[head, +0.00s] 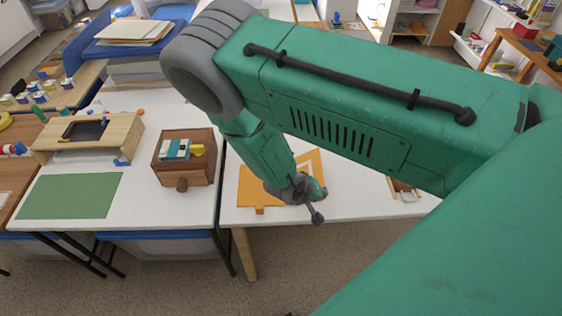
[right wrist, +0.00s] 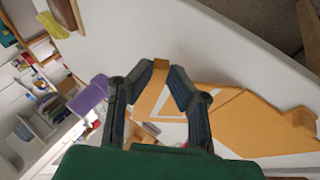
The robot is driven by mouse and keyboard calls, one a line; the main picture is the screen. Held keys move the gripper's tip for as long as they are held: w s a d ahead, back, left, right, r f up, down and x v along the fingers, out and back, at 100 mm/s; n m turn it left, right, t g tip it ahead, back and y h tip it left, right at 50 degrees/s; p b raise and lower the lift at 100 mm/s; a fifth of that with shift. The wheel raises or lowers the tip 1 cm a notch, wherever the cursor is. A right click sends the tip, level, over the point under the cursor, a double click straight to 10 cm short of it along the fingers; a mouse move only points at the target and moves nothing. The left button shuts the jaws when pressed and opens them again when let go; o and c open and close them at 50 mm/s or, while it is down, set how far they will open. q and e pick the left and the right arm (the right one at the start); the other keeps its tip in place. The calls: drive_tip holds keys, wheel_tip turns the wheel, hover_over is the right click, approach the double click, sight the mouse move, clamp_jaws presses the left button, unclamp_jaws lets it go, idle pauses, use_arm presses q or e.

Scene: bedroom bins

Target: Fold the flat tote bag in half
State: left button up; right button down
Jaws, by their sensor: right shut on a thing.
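The orange tote bag (head: 252,188) lies on the white table in the head view, partly hidden by my right arm and gripper. My right gripper (head: 308,196) is low over the bag's right part. In the right wrist view, the gripper (right wrist: 163,82) is shut on a raised orange strip of the bag, between its two fingertips. The rest of the bag (right wrist: 240,122) spreads to the right there, with pale lines showing on or between its parts. I cannot tell whether the strip is a handle or an edge. My left gripper is not in view.
A brown wooden box (head: 184,162) with small items on top stands left of the bag, on the adjoining table. A green mat (head: 70,195) and a wooden stand (head: 90,133) are farther left. A purple object (right wrist: 90,97) shows beside the fingers in the wrist view.

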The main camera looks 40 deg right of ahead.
drive_tip(key=shift+w+a+r+g+h+b, duration=0.45)
drive_tip(key=shift+a+r+h+b, duration=0.15)
drive_tip(key=shift+a+r+h, duration=0.15)
drive_tip(key=shift+d, duration=0.15)
drive_tip(key=shift+w+a+r+n+g+h+b, duration=0.15)
drive_tip(key=shift+w+a+r+n+h+b, duration=0.15)
drive_tip(key=shift+a+h, duration=0.2)
drive_tip(key=shift+w+a+r+n+g+h+b, duration=0.15)
drive_tip(key=shift+a+r+h+b, duration=0.1)
drive_tip(key=shift+a+h+b, duration=0.2)
